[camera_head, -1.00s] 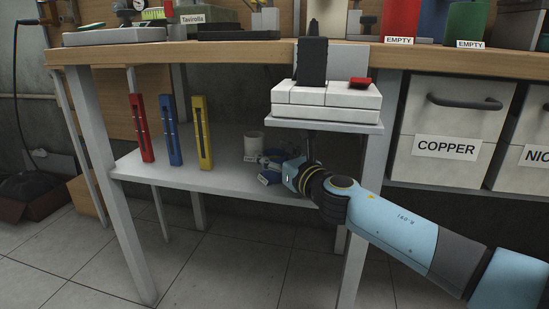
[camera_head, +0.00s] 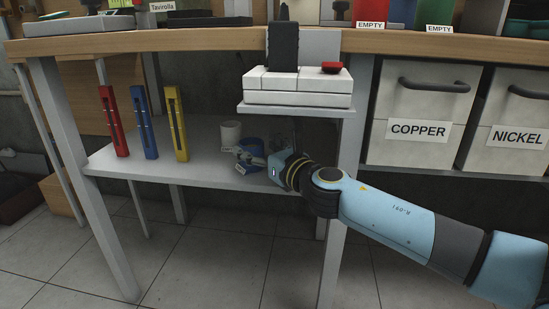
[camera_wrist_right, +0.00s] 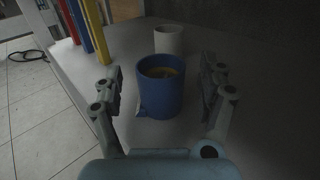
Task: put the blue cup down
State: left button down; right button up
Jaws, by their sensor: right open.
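The blue cup (camera_head: 250,151) stands upright on the lower grey shelf (camera_head: 205,180), below the white block unit. In the right wrist view the blue cup (camera_wrist_right: 160,84) stands between the two fingers, with something yellowish-brown inside it and a small tag low on its left side. My right gripper (camera_wrist_right: 160,98) is open around the cup, with a visible gap on both sides. In the head view the right gripper (camera_head: 256,160) partly covers the cup. My left gripper is not in view.
A white cup (camera_head: 230,132) stands just behind the blue one. Red (camera_head: 114,121), blue (camera_head: 144,122) and yellow (camera_head: 176,123) upright holders stand to the left. The white block unit (camera_head: 297,86) overhangs the shelf. Bare shelf lies between holders and cups.

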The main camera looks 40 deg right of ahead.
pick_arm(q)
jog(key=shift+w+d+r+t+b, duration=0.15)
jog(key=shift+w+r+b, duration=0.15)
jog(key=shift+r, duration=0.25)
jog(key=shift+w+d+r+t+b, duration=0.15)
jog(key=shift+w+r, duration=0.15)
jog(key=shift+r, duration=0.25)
pick_arm(e)
jog(key=s, duration=0.9)
jog(key=shift+a, duration=0.4)
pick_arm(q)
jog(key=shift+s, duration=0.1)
